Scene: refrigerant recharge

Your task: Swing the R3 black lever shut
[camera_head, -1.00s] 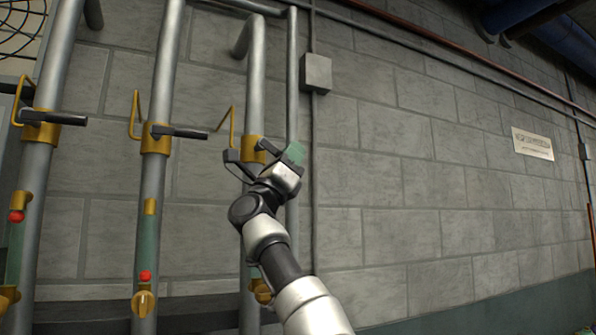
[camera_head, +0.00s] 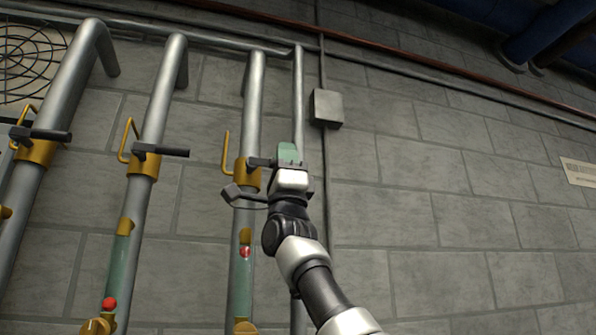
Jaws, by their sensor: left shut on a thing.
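Three brass valves sit on vertical pipes: left (camera_head: 37,150), middle (camera_head: 143,163) and right (camera_head: 246,174). I take the right one for R3; no label can be read. Black levers on the left valve (camera_head: 45,134) and middle valve (camera_head: 165,151) stick out to the right, across their pipes. My left gripper (camera_head: 248,180) is at the right valve, one dark finger above and one below, shut on its black lever. The gripper hides most of that lever, so its exact angle is unclear. My right gripper is not in view.
A yellow bent rod (camera_head: 226,152) stands beside the right valve. A thin pipe (camera_head: 299,110) runs close behind my gripper. A grey box (camera_head: 327,107) is on the wall. Sight tubes with red balls (camera_head: 109,303) sit lower down.

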